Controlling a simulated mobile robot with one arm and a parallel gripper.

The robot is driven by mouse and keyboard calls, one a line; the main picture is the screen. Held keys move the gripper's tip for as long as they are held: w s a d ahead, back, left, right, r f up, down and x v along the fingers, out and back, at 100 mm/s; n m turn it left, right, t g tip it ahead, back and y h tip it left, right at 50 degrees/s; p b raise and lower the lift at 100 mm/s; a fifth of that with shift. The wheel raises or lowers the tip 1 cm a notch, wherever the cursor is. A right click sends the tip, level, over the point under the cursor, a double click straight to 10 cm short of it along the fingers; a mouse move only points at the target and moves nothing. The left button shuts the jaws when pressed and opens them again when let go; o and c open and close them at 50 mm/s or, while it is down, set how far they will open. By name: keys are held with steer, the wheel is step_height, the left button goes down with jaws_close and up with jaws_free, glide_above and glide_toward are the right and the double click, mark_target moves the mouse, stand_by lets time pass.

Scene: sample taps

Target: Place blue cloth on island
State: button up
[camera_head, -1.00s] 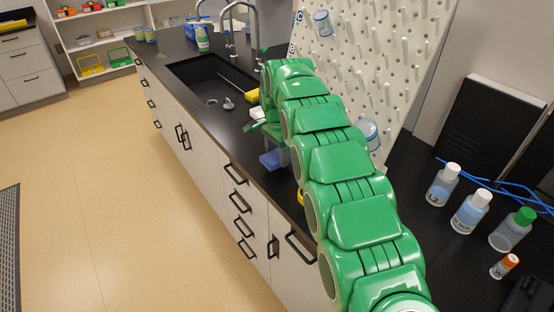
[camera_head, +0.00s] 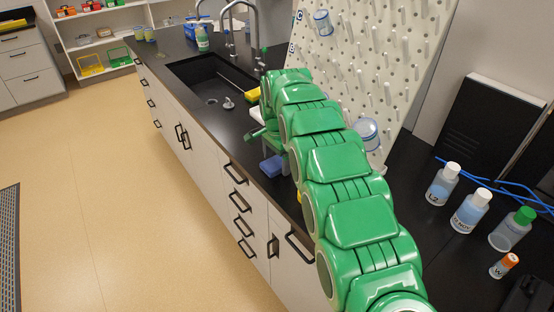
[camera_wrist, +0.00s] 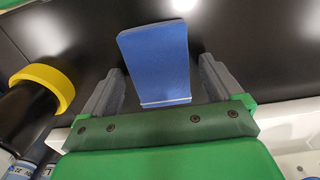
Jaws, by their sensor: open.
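The blue cloth (camera_head: 272,166) looks like a flat blue block low by the black countertop (camera_head: 222,130), near its front edge. In the wrist view the cloth (camera_wrist: 155,55) is between the two grey fingers of my gripper (camera_wrist: 160,82), with dark gaps on both sides. The fingers are open and do not appear to touch it. In the head view my green arm hides most of the gripper. I cannot tell for sure whether the cloth rests fully on the counter.
A sink (camera_head: 210,80) lies beyond the gripper, with a yellow sponge (camera_head: 253,95) at its edge. A white pegboard (camera_head: 365,60) rises behind my arm. Several bottles, one a white-capped bottle (camera_head: 443,184), stand at right. A yellow-ringed black cylinder (camera_wrist: 48,85) is left of the fingers.

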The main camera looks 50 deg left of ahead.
mark_target(277, 162)
step_height(277, 162, up, 12)
stand_by(0.9)
steer(key=shift+r, duration=0.1)
